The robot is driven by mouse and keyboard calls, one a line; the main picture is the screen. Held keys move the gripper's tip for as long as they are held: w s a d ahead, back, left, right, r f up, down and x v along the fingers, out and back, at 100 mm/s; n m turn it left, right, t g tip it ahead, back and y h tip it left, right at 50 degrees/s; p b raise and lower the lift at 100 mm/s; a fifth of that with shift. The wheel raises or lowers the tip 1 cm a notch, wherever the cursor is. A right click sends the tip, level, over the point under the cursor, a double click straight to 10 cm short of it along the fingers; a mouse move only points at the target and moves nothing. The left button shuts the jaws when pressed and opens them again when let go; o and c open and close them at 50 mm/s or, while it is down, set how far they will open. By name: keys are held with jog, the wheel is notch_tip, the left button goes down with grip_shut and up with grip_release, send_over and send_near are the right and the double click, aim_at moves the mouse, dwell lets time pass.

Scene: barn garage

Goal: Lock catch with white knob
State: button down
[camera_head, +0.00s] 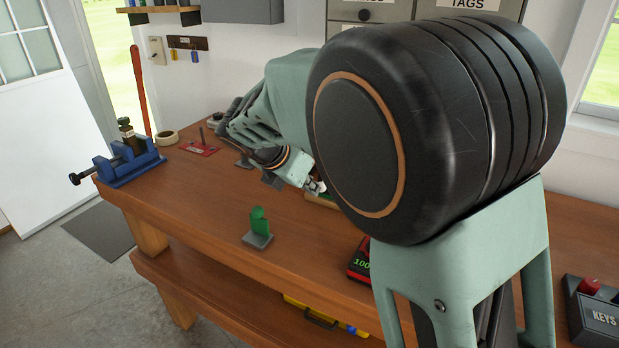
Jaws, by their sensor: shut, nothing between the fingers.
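My gripper (316,187) is above the wooden workbench (190,215), in front of the wall side, small and partly covered by my own arm. It is shut, with nothing seen between its fingers. I cannot make out a catch with a white knob. A low piece with a tan and green edge (322,201) shows just under the fingertips, mostly hidden behind my large arm joint. I cannot tell whether it belongs to the catch or whether the fingertips touch it.
A green upright piece on a grey base (258,222) stands near the bench's front edge. A blue vise (130,160), tape roll (167,137) and red item (199,147) are at left. A red and black device (361,262) and KEYS box (597,310) are at right.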

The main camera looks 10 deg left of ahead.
jog(key=shift+w+d, duration=0.1)
jog(key=shift+w, duration=0.1)
jog(key=shift+w+d+p, duration=0.25)
jog(key=shift+w+p, duration=0.7)
